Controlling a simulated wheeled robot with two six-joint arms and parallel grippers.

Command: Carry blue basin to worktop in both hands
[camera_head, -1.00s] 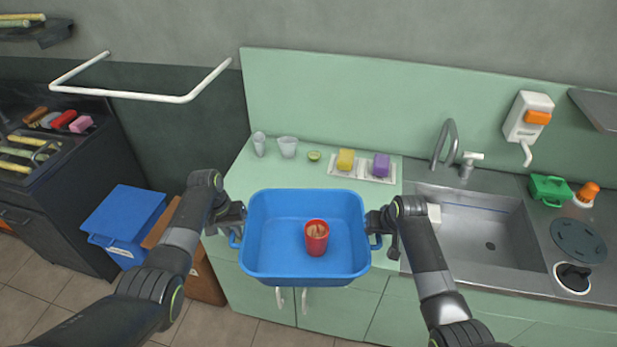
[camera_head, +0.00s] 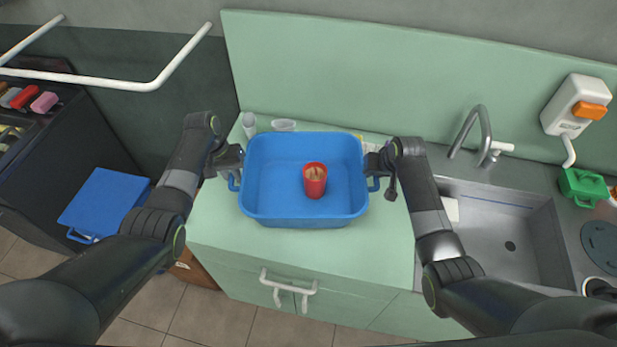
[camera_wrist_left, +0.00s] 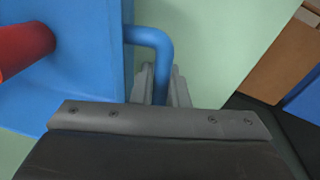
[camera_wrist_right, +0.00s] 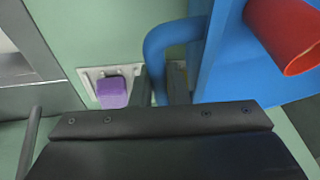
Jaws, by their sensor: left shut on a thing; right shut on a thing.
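The blue basin (camera_head: 278,190) is level in front of me, over the pale green worktop (camera_head: 230,238). I cannot tell whether its bottom touches the worktop. A red cup (camera_head: 315,182) stands inside it, right of the middle. My left gripper (camera_head: 236,168) is shut on the basin's left handle, and the handle (camera_wrist_left: 162,60) runs between the fingers in the left wrist view. My right gripper (camera_head: 374,168) is shut on the right handle, and that handle (camera_wrist_right: 158,50) shows between the fingers in the right wrist view. The basin hides part of the worktop's back.
White cups (camera_head: 284,125) stand behind the basin at the back left. A purple sponge (camera_wrist_right: 112,92) lies on a tray near the right handle. The sink (camera_head: 490,225) and tap (camera_head: 480,130) are to the right. The worktop's front is clear.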

